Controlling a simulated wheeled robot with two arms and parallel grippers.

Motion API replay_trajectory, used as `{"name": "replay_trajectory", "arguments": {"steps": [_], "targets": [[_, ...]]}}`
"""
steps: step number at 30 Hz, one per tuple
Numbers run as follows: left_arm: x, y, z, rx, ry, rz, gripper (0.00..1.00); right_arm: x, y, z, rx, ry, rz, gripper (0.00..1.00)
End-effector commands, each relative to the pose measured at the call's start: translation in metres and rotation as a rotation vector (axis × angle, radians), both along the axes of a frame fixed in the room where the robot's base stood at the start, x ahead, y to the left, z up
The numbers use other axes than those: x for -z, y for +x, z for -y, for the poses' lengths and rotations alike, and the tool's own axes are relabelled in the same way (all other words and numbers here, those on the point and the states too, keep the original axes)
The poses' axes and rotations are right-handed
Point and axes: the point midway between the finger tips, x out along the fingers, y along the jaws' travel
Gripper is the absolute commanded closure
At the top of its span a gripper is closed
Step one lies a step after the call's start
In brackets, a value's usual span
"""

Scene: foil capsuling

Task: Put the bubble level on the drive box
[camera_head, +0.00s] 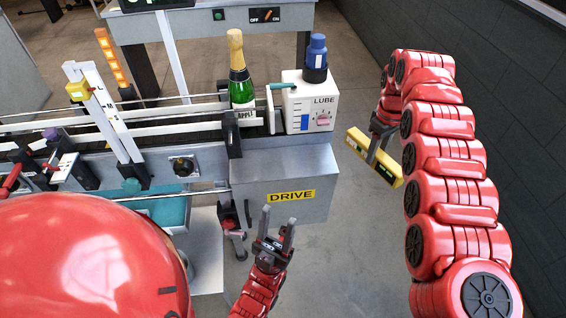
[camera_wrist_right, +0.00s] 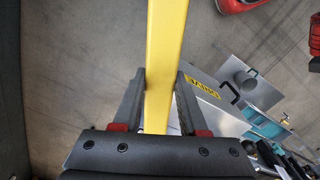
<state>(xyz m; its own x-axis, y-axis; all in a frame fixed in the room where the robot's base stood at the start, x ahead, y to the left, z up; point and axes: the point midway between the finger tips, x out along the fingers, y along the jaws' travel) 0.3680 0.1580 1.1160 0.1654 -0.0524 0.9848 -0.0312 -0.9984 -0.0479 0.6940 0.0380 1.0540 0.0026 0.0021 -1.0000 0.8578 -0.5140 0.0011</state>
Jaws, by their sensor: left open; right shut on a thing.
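The yellow bubble level (camera_head: 358,143) is held by my right gripper (camera_head: 377,150), to the right of the drive box, over the floor. The level is tilted in the head view, and the gripper covers its middle. In the right wrist view the level (camera_wrist_right: 165,60) stands between the two fingers of my right gripper (camera_wrist_right: 160,105). The grey drive box (camera_head: 270,165) has a bare flat top and a yellow DRIVE label; its label also shows in the right wrist view (camera_wrist_right: 203,83). My left gripper (camera_head: 274,232) is open and empty, in front of and below the drive box.
A white LUBE box (camera_head: 312,108) with a blue-capped bottle (camera_head: 316,58) stands behind the drive box top. A green bottle (camera_head: 240,85) stands on the conveyor (camera_head: 200,123) to its left. A dark wall (camera_head: 470,70) is at the right. The floor between level and drive box is clear.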

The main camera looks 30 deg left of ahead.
Motion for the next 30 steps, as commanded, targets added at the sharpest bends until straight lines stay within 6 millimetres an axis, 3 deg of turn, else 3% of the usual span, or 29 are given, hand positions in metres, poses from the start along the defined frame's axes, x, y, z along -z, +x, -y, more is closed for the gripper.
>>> {"name": "replay_trajectory", "arguments": {"steps": [30], "targets": [[-0.001,0.000,0.000,0.000,0.000,0.000,0.50,0.006,-0.009,-0.024,-0.113,-0.003,0.000,1.00]]}}
